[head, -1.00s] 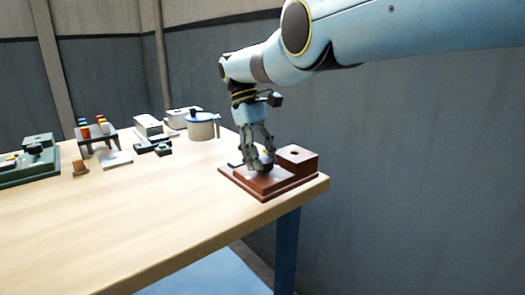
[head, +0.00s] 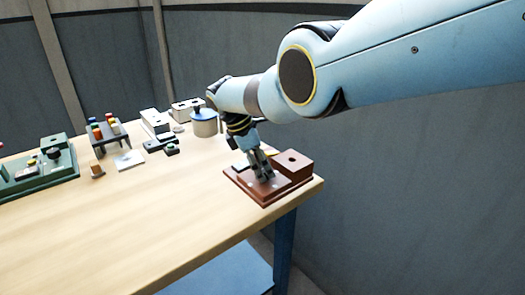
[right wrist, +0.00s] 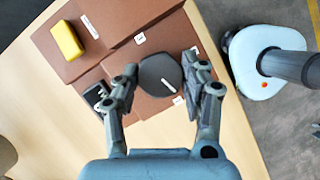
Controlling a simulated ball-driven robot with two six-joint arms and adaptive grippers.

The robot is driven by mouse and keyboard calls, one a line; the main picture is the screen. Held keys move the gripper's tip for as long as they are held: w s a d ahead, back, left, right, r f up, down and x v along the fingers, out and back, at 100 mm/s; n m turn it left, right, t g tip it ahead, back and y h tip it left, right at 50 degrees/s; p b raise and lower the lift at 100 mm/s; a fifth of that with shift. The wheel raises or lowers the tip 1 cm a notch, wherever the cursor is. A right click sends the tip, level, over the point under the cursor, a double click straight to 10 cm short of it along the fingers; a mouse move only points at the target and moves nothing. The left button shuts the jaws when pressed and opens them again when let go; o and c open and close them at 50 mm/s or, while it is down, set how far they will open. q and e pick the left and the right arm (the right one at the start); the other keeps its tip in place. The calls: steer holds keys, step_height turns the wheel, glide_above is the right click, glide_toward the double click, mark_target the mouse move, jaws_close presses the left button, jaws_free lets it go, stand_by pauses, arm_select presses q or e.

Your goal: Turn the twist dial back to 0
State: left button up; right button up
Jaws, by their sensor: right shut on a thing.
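The twist dial (right wrist: 160,75) is a dark round knob with a white pointer line, on a reddish-brown panel (right wrist: 150,104). In the right wrist view it sits between the two fingers of my right gripper (right wrist: 160,88), which is shut on it. The pointer line slants toward the right finger. In the head view my right gripper (head: 262,176) reaches down onto the brown panel (head: 262,194) at the table's right corner, and its fingers hide most of the dial. My left gripper is in neither view.
A raised brown block (head: 294,165) stands beside the dial. A yellow piece (right wrist: 66,40) and a small black part (right wrist: 97,96) are on the brown unit. A blue-lidded pot (head: 204,125), a rack (head: 108,138) and a green panel (head: 42,178) stand farther off. The table's front is clear.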

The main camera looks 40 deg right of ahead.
steer(key=n+t+p, duration=0.1)
steer(key=n+p, duration=0.1)
steer(key=p, duration=0.1)
steer(key=n+t+p, duration=0.1)
steer(key=n+p, duration=0.1)
steer(key=n, duration=0.1)
steer(key=n+t+p, duration=0.1)
steer(key=n+p, duration=0.1)
steer(key=p, duration=0.1)
steer(key=shift+s+r+p, duration=0.15)
steer(key=shift+r+p, duration=0.1)
steer(key=shift+p, duration=0.05)
steer(key=shift+n+p, duration=0.35)
steer(key=shift+n, duration=0.35)
steer(key=n, duration=0.1)
steer(key=n+t+p, duration=0.1)
steer(key=shift+f+n, duration=0.2)
steer(key=shift+n, duration=0.1)
steer(key=shift+n+t+y, duration=0.6)
steer(key=shift+n+t, duration=0.1)
steer(key=shift+n, duration=1.2)
steer(key=shift+s, duration=0.1)
steer(key=o, duration=0.9)
